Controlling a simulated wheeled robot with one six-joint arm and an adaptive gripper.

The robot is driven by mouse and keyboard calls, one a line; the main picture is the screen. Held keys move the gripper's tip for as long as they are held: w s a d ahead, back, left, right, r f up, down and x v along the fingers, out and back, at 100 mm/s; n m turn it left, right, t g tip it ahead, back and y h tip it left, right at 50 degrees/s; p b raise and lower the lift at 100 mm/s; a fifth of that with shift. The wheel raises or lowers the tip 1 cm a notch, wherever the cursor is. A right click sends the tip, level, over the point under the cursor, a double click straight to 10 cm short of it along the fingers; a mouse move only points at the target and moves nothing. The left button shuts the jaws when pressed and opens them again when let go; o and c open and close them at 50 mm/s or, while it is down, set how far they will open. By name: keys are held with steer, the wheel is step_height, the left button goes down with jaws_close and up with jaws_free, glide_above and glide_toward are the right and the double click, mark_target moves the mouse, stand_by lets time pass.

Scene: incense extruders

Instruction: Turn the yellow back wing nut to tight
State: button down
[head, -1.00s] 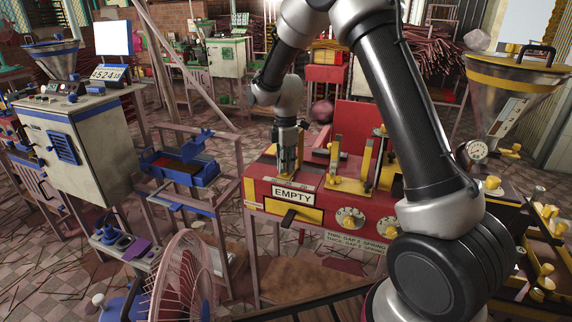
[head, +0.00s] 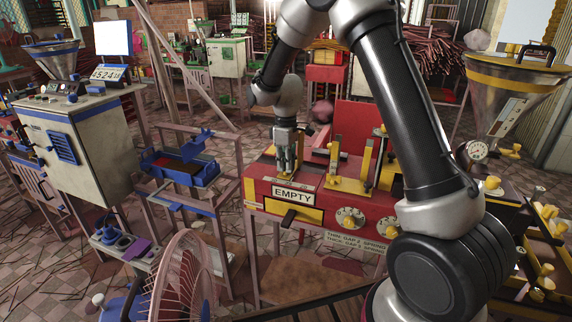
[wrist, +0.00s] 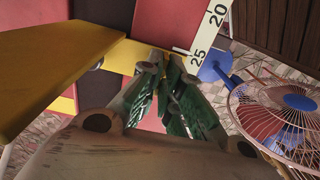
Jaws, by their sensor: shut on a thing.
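My gripper (head: 287,168) points down at the left end of the red machine (head: 330,199), above the EMPTY label. In the wrist view its green-padded fingers (wrist: 163,62) come close together, low over a yellow strip (wrist: 122,56) on the red top. The yellow back wing nut is not clearly visible; the fingertips hide what lies between them. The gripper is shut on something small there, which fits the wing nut. How far the nut is turned cannot be seen.
Yellow upright brackets (head: 350,165) stand right of my gripper on the machine. A white scale (wrist: 207,40) lies close to the fingertips. A fan (head: 183,280) stands at the front left. A blue tray stand (head: 185,168) is to the left.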

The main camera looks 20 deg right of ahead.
stand_by(0.4)
steer(key=c, duration=1.6)
jaws_free()
step_height(320, 180, up, 12)
